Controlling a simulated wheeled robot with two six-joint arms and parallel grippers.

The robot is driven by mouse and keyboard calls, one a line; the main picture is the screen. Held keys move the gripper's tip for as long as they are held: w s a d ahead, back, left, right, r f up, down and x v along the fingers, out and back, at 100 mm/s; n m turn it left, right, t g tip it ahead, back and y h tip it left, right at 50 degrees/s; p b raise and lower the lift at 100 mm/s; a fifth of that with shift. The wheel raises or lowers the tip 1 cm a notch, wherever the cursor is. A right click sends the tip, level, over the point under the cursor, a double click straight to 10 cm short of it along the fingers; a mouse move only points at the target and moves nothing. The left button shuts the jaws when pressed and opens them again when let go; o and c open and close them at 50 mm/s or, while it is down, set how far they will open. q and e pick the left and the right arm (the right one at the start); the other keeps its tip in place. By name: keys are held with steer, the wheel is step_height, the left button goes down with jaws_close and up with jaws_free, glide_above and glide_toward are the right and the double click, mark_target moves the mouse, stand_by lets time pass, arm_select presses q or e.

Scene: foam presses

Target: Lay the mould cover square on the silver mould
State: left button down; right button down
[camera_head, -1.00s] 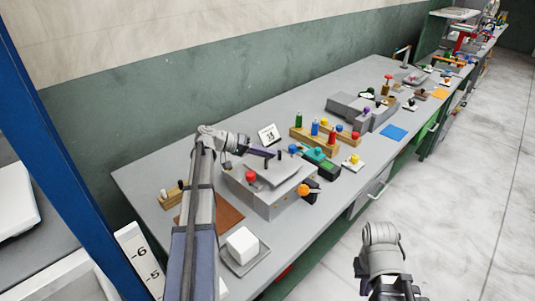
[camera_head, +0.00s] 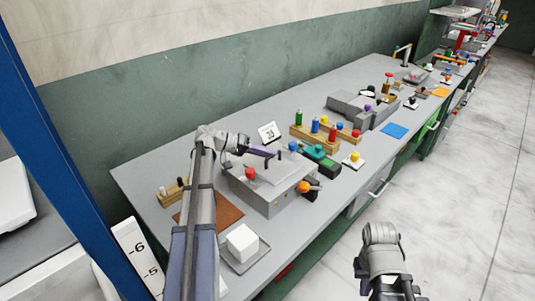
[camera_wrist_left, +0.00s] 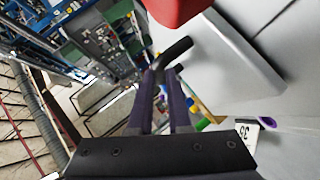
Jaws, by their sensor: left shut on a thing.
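The silver mould (camera_head: 270,202) is a grey box on the bench, left of the middle in the head view. The mould cover (camera_head: 283,169), a light grey plate, lies over its top and looks nearly flat; I cannot tell whether it touches all round. A red knob (camera_head: 250,174) stands at its left side. My left gripper (camera_head: 271,153) is at the cover's far edge, shut on its dark handle. In the left wrist view the fingers (camera_wrist_left: 163,76) close on this black handle (camera_wrist_left: 176,51), beside the grey cover (camera_wrist_left: 225,50). My right gripper (camera_head: 396,291) is over the floor, cut off by the frame.
An orange knob (camera_head: 304,187) sits at the mould's right side. A teal-and-black tool (camera_head: 319,157) and a wooden block with coloured pegs (camera_head: 315,135) lie beyond. A white cube (camera_head: 242,240) sits on a grey tray in front. A small sign (camera_head: 269,132) stands behind.

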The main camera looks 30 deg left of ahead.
arm_select(q)
steer(key=shift+f, duration=0.2)
steer(key=c, duration=0.8)
jaws_free()
steer(key=shift+o, duration=0.2)
steer(key=p+v, duration=0.2)
steer(key=v, duration=0.5)
steer(key=shift+d+p, duration=0.1)
steer(key=shift+p, duration=0.25)
steer(key=shift+s+a+r, duration=0.15)
steer(key=shift+s+a, duration=0.1)
steer(key=shift+a, duration=0.15)
